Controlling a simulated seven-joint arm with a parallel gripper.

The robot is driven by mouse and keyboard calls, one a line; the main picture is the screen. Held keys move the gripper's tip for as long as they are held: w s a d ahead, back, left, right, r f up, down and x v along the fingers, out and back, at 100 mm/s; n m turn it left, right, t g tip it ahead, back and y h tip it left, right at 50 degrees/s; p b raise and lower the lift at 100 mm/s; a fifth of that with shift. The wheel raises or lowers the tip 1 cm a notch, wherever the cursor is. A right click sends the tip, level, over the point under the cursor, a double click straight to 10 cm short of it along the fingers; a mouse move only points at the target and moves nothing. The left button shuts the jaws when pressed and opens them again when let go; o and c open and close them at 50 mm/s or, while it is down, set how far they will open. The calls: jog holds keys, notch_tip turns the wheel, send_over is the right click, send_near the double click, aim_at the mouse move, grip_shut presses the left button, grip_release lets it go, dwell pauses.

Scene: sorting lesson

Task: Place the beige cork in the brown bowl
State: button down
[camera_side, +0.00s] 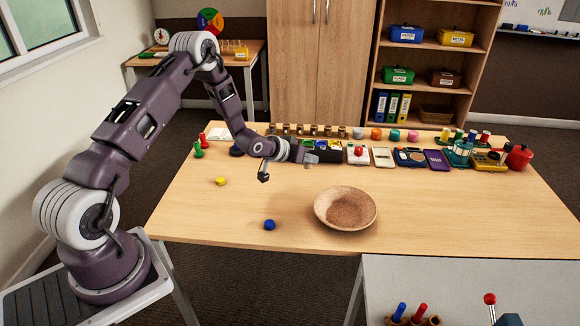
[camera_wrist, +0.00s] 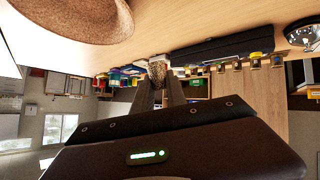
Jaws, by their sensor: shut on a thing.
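The brown bowl (camera_side: 346,210) stands on the wooden table, right of centre and nearer the front in the side view. It looks empty there. Part of it shows at the top left of the wrist view (camera_wrist: 75,18). My gripper (camera_side: 312,159) is above the back half of the table, behind and left of the bowl, pointing right. In the wrist view my gripper (camera_wrist: 158,84) is shut on a speckled beige piece, the cork (camera_wrist: 157,69), between its fingertips. In the side view the cork is too small to make out clearly.
A blue piece (camera_side: 269,225) and a yellow piece (camera_side: 220,181) lie on the table left of the bowl. Red and green pegs (camera_side: 198,149) stand at the left. Boxes, jars and a red pot (camera_side: 519,156) line the back edge.

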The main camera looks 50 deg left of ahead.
jog(key=w+d+n+g, duration=0.3)
jog(key=d+n, duration=0.2)
jog(key=n, duration=0.6)
jog(key=n+t+y, duration=0.1)
jog(key=n+y, duration=0.1)
jog(key=n, duration=0.8)
send_over(339, 216)
jog(key=f, duration=0.1)
notch_tip(339, 216, down, 10)
jog(key=shift+r, duration=0.2)
jog(key=c, duration=1.3)
grip_release()
